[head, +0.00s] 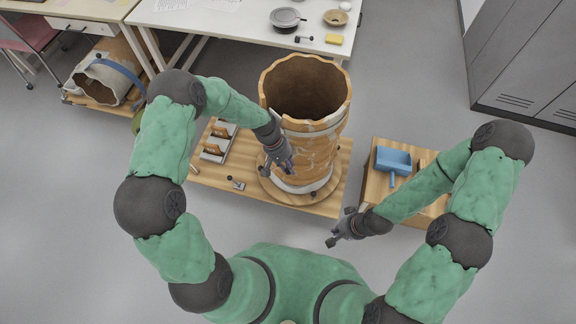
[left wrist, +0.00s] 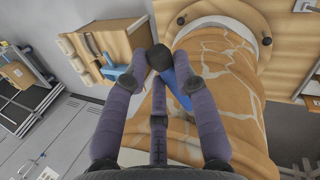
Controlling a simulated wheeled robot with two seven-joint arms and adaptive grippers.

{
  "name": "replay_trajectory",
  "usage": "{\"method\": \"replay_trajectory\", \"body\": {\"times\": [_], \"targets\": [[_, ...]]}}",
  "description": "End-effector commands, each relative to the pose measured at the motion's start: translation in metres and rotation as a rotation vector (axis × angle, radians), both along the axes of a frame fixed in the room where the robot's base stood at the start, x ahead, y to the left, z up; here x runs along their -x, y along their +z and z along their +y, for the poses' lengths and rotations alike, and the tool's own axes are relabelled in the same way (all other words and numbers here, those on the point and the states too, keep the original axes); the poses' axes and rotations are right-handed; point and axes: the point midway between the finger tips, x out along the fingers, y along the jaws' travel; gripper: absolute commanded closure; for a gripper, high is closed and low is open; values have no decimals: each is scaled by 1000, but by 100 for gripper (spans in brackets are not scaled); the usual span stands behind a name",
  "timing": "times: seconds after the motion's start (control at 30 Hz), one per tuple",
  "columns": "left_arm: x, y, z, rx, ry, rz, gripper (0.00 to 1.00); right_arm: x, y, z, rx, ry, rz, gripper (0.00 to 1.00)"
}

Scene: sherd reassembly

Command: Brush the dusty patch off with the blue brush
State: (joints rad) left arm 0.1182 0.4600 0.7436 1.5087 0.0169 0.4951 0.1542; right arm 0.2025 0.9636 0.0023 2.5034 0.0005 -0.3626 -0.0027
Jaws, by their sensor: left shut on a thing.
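A large orange jar (head: 312,140) with pale joint lines and an open top stands upright on a round wooden board. It fills the right side of the left wrist view (left wrist: 222,65). My left gripper (head: 282,162) is at the jar's left front side, its fingers closed around the blue brush (left wrist: 181,82). The brush lies close to the jar wall; I cannot tell whether it touches. Fingers hide part of the brush and wall, and I cannot make out the dusty patch clearly. My right gripper (head: 338,232) is open and empty, right of and in front of the jar.
A blue dustpan (head: 393,161) lies on a wooden stand at the right. A rack with brown sherds (head: 216,142) is left of the jar. A white table (head: 235,22) with bowls and a yellow sponge (head: 334,40) stands behind. Grey lockers (head: 530,65) stand at the right.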

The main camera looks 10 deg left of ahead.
Motion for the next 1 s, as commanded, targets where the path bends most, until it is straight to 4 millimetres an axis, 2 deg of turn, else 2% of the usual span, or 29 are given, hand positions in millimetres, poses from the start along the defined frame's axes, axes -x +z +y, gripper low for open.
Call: {"method": "replay_trajectory", "body": {"times": [0.27,1.0], "targets": [[1,0,0,0,0,-1,100,0,0,0,0,0,0,100],[58,0,5,0,1,0,100,0,20,0,0,0,0,100]]}}
